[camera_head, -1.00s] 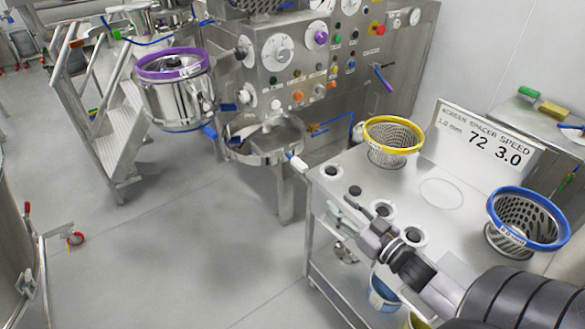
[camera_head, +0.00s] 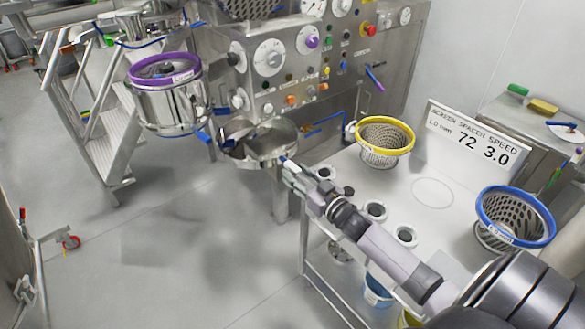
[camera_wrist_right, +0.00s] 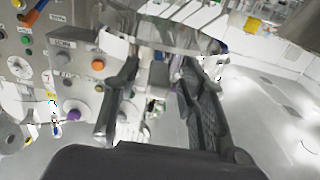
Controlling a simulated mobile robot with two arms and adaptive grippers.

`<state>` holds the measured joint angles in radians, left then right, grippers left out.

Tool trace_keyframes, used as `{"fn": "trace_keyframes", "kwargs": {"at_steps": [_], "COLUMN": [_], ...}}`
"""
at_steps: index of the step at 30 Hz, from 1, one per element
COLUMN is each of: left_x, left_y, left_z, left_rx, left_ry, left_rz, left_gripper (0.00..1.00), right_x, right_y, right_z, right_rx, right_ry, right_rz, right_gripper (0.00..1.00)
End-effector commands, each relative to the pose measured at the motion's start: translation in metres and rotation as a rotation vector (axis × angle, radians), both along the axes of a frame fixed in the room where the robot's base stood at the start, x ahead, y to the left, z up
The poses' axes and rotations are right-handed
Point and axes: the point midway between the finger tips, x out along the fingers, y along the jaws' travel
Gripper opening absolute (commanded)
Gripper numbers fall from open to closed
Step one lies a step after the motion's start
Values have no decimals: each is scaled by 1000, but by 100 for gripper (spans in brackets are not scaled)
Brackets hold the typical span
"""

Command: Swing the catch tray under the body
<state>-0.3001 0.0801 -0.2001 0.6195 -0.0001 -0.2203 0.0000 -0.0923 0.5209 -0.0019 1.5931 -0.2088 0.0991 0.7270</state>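The catch tray (camera_head: 262,150) is a round, shallow steel pan at the machine's front, right of and below the body. The body (camera_head: 172,108) is a steel drum with a purple ring on top, and the tray is not beneath it. My right gripper (camera_head: 287,167) is at the tray's front right edge, where its handle was visible earlier; it now hides that handle. In the right wrist view my fingers (camera_wrist_right: 160,95) stand apart, with a curved steel rim (camera_wrist_right: 170,38), likely the tray's, just beyond them. I cannot tell whether the handle lies between them. My left gripper is not in view.
A steel table (camera_head: 345,190) to the right holds a yellow-rimmed basket (camera_head: 384,136), a blue-rimmed basket (camera_head: 513,215) and a sign (camera_head: 470,138). The machine's control panel (camera_head: 310,70) rises behind the tray. Steps (camera_head: 105,125) stand left. Floor in front of the tray is free.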

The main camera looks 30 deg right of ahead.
Motion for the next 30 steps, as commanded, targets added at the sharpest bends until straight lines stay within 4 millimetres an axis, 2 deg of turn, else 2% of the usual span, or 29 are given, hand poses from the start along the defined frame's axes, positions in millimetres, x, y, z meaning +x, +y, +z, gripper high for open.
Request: {"fn": "trace_keyframes", "kwargs": {"at_steps": [6, 17, 30], "left_x": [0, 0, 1], "left_y": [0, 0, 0], "left_z": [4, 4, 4], "left_rx": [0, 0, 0], "left_ry": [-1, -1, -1], "left_rz": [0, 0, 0], "left_gripper": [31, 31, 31], "right_x": [22, 26, 26], "right_y": [1, 2, 2], "right_z": [1, 0, 0], "right_rx": [0, -1, -1], "right_ry": [-1, 0, 0], "right_rz": [-1, 0, 0], "right_gripper": [38, 38, 10]}}
